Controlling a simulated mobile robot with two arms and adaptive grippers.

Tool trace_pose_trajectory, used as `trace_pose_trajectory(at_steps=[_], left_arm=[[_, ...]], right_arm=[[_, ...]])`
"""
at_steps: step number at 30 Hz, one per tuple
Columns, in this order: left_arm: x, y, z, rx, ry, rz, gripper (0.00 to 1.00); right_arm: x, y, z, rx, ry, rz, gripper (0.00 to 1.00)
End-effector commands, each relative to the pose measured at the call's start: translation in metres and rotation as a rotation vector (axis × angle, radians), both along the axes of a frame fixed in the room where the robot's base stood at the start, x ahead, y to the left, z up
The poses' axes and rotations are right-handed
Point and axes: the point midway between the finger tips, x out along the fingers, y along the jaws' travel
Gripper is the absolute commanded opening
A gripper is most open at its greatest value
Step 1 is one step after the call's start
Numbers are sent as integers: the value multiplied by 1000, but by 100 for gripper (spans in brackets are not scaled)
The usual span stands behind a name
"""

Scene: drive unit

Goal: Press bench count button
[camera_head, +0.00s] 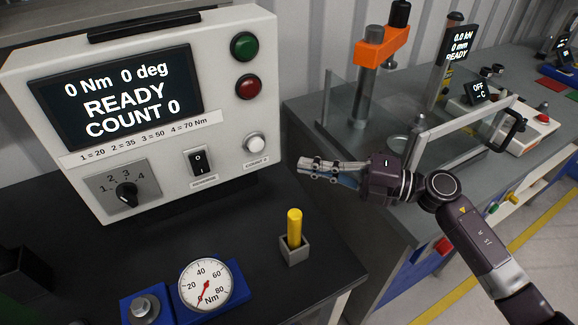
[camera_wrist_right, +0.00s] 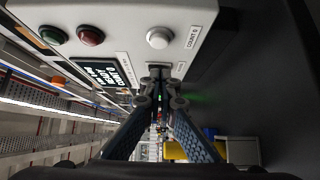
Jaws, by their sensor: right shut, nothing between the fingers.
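The count button is a round white push button (camera_head: 255,143) at the lower right of the light grey control box (camera_head: 222,110), above a label reading COUNT 0. The box's screen (camera_head: 118,100) reads 0 Nm, 0 deg, READY, COUNT 0. My right gripper (camera_head: 302,166) is shut and empty, just right of the box and apart from the button, its fingers pointing left. In the right wrist view the white button (camera_wrist_right: 159,38) lies beyond the closed fingertips (camera_wrist_right: 160,72), toward the top of the picture. My left gripper is not in view.
A green (camera_head: 244,46) and a red button (camera_head: 248,86), a black rocker switch (camera_head: 199,161) and a rotary knob (camera_head: 127,194) are on the box. A yellow peg (camera_head: 294,227) stands in a grey holder below my gripper. A dial gauge (camera_head: 205,284) sits at the front. A press (camera_head: 370,75) stands behind.

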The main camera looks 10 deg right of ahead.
Motion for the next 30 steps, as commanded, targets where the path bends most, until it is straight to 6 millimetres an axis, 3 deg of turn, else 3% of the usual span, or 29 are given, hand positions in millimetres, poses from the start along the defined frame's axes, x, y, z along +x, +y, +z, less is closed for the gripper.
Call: trace_pose_trajectory(at_steps=[4,15,30], left_arm=[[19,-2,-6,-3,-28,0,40],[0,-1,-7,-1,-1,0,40],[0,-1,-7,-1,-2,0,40]], right_arm=[[-7,-16,-2,-3,0,0,0],[-9,-22,0,0,0,2,0],[-9,-21,0,0,0,1,0]])
